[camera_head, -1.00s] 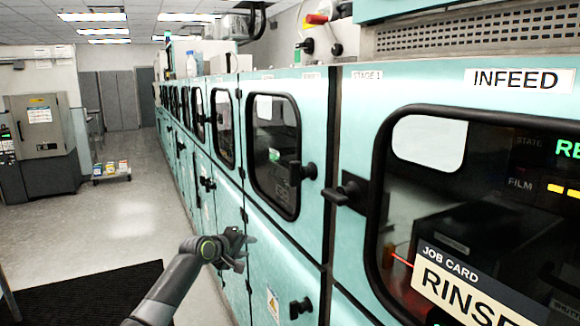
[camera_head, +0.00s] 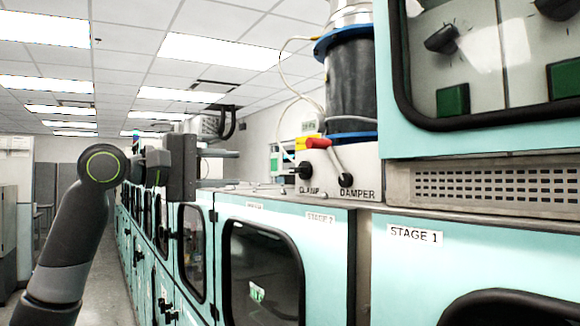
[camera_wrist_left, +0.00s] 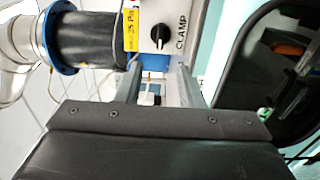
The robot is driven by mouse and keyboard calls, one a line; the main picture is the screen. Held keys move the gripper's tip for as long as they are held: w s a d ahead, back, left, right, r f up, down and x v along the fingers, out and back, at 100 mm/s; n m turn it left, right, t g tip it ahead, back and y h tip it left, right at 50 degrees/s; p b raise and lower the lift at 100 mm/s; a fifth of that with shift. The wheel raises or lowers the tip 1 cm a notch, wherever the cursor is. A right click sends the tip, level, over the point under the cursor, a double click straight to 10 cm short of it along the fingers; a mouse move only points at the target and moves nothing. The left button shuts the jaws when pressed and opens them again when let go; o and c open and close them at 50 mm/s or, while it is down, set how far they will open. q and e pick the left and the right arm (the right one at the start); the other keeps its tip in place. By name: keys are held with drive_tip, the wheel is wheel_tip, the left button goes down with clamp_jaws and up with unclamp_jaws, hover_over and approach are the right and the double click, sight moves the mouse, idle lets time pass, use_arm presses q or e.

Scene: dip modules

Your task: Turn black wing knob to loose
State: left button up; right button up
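A black wing knob (camera_head: 304,170) sits on a pale box (camera_head: 335,168) above the word CLAMP. A second black knob (camera_head: 346,180) sits to its right above DAMPER. No "loose" mark is readable. My left gripper (camera_head: 182,168) is in the air left of the box, empty and apart from the knob. In the left wrist view its two fingers (camera_wrist_left: 158,85) are spread with a gap between them. My right gripper is not in view.
Cables hang nearby. Teal cabinets (camera_head: 285,212) run below, and a windowed upper cabinet (camera_head: 480,138) is at right. The air between gripper and box looks clear.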

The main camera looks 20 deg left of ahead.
sight(294, 171)
use_arm(q)
drive_tip(key=p+x, duration=0.6)
drive_tip(key=x, duration=0.8)
drive_tip(key=shift+w+d, duration=0.25)
drive_tip(key=shift+w, duration=0.25)
drive_tip(key=shift+f, duration=0.1)
clamp_jaws()
